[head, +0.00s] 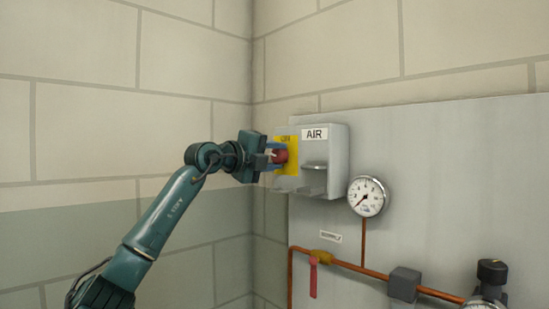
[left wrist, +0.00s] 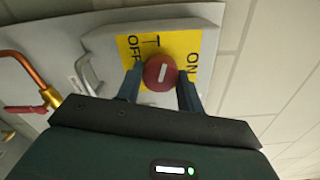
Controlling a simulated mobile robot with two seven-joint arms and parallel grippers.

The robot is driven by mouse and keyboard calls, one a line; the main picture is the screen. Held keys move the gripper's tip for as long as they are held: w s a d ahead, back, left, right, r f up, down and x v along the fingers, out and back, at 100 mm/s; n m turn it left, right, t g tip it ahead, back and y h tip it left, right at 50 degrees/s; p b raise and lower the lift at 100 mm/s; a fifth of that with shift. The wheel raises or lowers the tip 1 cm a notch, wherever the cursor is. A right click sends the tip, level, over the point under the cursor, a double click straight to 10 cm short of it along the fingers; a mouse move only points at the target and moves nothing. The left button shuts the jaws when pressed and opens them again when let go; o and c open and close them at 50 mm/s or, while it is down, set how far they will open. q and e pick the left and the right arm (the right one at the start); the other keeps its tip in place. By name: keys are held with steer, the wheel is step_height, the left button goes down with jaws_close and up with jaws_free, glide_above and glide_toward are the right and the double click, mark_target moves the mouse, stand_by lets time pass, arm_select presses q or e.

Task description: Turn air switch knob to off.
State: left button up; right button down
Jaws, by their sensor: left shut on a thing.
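The air switch knob (head: 281,157) is round and red, on the yellow plate (head: 291,136) of a grey box labelled AIR (head: 337,160). In the left wrist view the knob (left wrist: 160,71) shows a short white mark on its face. The yellow plate (left wrist: 189,43) carries OFF on the left and ON on the right in that view. I cannot tell which label the mark points to. My left gripper (head: 275,154) is shut on the knob, with one finger on each side of it in the left wrist view (left wrist: 159,86). My right gripper is not in view.
A pressure gauge (head: 368,196) sits right of the box on the grey wall panel (head: 450,150). Below run a copper pipe (head: 375,273) and a red valve lever (head: 313,277). A block wall (head: 90,120) stands behind my left arm.

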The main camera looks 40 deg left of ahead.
arm_select(q)
steer(key=shift+n, duration=1.6)
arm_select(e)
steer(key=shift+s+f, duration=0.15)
arm_select(q)
steer(key=o, duration=1)
steer(key=s+a+b, duration=0.1)
steer(key=s+b, duration=0.4)
steer(key=s, duration=0.8)
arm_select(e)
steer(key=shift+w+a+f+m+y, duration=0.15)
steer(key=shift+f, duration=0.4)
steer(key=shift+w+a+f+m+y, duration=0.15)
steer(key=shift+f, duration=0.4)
arm_select(q)
steer(key=shift+a, duration=0.1)
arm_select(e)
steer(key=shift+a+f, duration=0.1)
